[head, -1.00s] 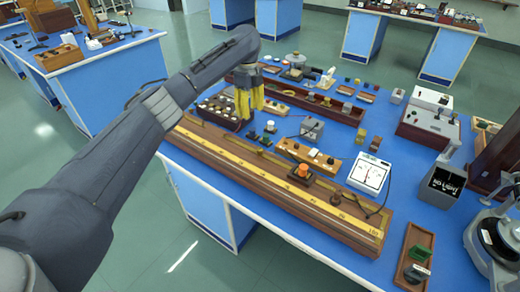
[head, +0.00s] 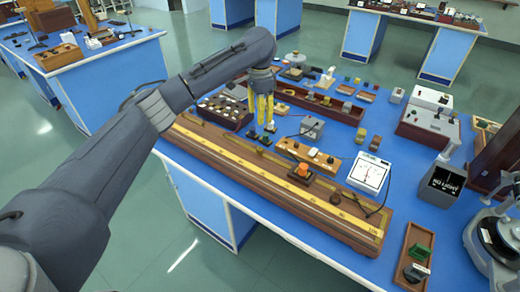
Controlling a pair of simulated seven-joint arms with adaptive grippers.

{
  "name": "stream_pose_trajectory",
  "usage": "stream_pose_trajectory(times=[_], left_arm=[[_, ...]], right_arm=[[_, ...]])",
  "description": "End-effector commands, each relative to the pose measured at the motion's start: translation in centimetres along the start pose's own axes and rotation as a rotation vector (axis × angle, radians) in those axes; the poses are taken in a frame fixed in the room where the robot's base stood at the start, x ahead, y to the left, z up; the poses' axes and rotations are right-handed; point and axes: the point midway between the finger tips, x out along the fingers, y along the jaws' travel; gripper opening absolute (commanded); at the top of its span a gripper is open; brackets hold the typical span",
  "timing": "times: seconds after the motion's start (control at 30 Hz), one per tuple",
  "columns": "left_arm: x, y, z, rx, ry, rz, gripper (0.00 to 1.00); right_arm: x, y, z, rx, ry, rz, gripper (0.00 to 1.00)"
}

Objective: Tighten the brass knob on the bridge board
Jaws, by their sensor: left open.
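The bridge board (head: 222,157) is a long brown wooden board with a yellow scale strip. It runs diagonally along the near edge of the blue bench. An orange-topped block (head: 301,172) sits against its far side, and a small dark knob (head: 334,199) stands on it. I cannot make out for certain which small fitting is the brass knob. My left gripper (head: 261,118) has yellow fingers pointing down, apart, with nothing seen between them. It hangs beyond the board, over or just in front of small dark terminal pieces (head: 265,139). My right gripper is not in view.
A wooden box of weights (head: 225,110) stands left of the gripper. A wooden plug board (head: 310,156), a white meter (head: 369,172) and a small tray (head: 416,255) stand to the right. Bare blue bench (head: 428,203) shows between items.

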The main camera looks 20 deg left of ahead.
Motion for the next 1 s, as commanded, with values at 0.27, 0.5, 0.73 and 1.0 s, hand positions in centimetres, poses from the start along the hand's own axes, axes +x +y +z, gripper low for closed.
stream_pose_trajectory(times=[0.27, 0.5, 0.73, 1.0], left_arm=[[4.2, 0.1, 0.0, 0.001, -0.001, 0.004, 0.45], [8.6, 0.1, 0.1, 0.001, -0.002, 0.004, 0.45], [12.4, 0.1, 0.1, 0.001, -0.001, 0.002, 0.45], [15.5, 0.0, 0.0, 0.001, 0.0, 0.0, 0.45]], right_arm=[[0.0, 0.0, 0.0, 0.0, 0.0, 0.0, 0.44], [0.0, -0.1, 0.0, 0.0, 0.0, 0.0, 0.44], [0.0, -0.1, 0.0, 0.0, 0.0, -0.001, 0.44], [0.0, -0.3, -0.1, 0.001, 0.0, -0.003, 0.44]])
